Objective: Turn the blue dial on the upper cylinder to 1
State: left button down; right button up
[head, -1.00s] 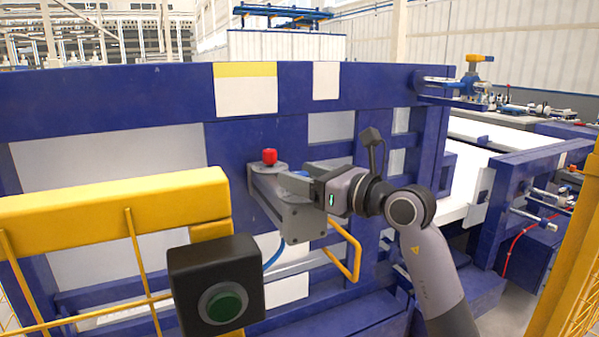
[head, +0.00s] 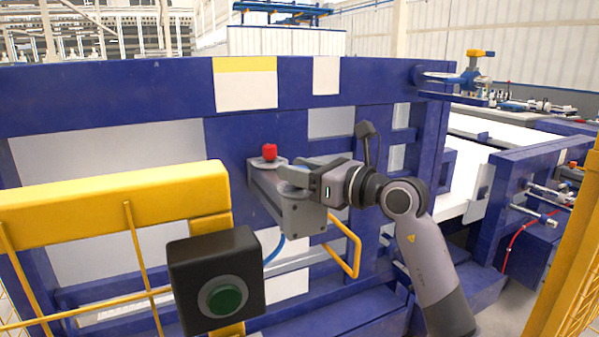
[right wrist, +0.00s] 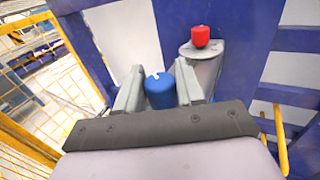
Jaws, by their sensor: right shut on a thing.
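The blue dial (right wrist: 159,91) shows in the right wrist view between the two fingers of my right gripper (right wrist: 160,88). A white mark shows on its top. My right gripper (head: 294,174) is shut on the dial. In the head view the gripper hides the dial, above the grey cylinder body (head: 294,213) on the blue frame. A red dial (head: 269,152) stands on the grey mount behind and to the left. It also shows in the right wrist view (right wrist: 200,36), beyond the right finger. My left gripper is not in view.
A black box with a green button (head: 221,298) stands in front at the lower left, by a yellow rail (head: 110,205). A yellow bent handle (head: 345,245) sits right of the cylinder. Yellow mesh fencing (head: 570,260) stands at the right edge.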

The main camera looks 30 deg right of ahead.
jog(key=shift+d+f+n+g+y+b, duration=0.15)
jog(key=shift+n+g+y+b, duration=0.55)
jog(key=shift+y, duration=0.4)
jog(key=n+g+y+b, duration=0.2)
jog(key=n+y, duration=0.1)
jog(key=n+g+y, duration=0.2)
jog(key=g, duration=0.1)
jog(key=shift+r, duration=0.2)
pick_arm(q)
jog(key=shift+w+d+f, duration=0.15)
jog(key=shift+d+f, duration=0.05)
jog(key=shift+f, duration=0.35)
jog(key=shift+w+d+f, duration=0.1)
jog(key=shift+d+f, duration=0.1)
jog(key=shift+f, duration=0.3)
pick_arm(e)
jog(key=shift+n+g+y, duration=1.2)
jog(key=shift+n+g, duration=0.2)
jog(key=shift+g, duration=0.5)
jog(key=shift+n+g, duration=0.3)
jog(key=shift+g, duration=0.2)
jog(key=o, duration=1)
jog(key=shift+c, duration=0.2)
pick_arm(q)
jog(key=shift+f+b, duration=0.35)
jog(key=shift+b, duration=0.1)
pick_arm(e)
jog(key=v, duration=0.7)
